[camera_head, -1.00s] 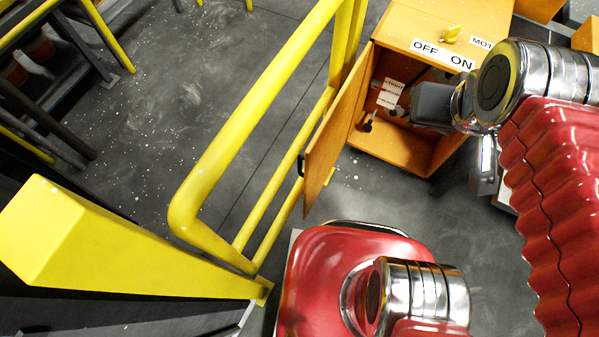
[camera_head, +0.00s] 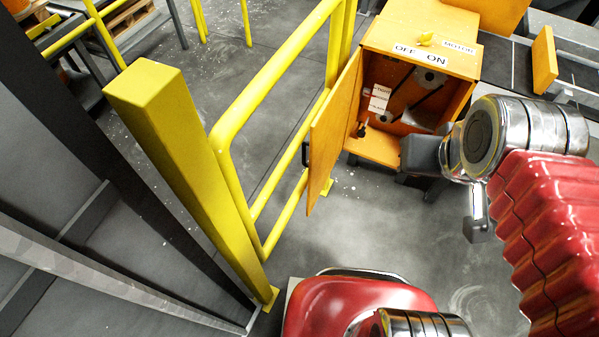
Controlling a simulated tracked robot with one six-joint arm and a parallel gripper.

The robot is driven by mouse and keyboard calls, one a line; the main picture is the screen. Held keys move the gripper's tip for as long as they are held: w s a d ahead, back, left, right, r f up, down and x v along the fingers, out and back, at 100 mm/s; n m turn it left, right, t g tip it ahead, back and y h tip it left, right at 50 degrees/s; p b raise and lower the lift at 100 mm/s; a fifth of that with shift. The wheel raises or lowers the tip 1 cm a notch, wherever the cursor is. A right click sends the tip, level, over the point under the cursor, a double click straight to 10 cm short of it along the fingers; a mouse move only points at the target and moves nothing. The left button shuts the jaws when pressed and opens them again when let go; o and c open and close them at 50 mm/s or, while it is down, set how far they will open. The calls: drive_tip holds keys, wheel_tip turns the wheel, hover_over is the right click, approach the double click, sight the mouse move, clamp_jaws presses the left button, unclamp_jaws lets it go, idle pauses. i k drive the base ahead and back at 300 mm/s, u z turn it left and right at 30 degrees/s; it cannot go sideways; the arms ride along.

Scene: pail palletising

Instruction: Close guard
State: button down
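Inside show white tags, round wheels and a dark belt. The end of my arm, with a grey block (camera_head: 420,155) and a chrome joint, is in front of the box's lower right corner, apart from the door. I cannot make out my gripper's fingers, or whether they are open or shut.
A yellow railing (camera_head: 262,95) runs just left of the door, close to it. A thick yellow post (camera_head: 180,165) stands nearer on the left. A conveyor (camera_head: 570,75) with an orange block (camera_head: 544,60) is at upper right. Grey floor (camera_head: 385,225) is free before the box.

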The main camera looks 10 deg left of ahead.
sight(328, 129)
drive_tip(key=u, duration=0.05)
drive_tip(key=k, duration=0.3)
drive_tip(key=u, duration=3.85)
drive_tip(key=k, duration=0.6)
drive_tip(key=z, duration=0.15)
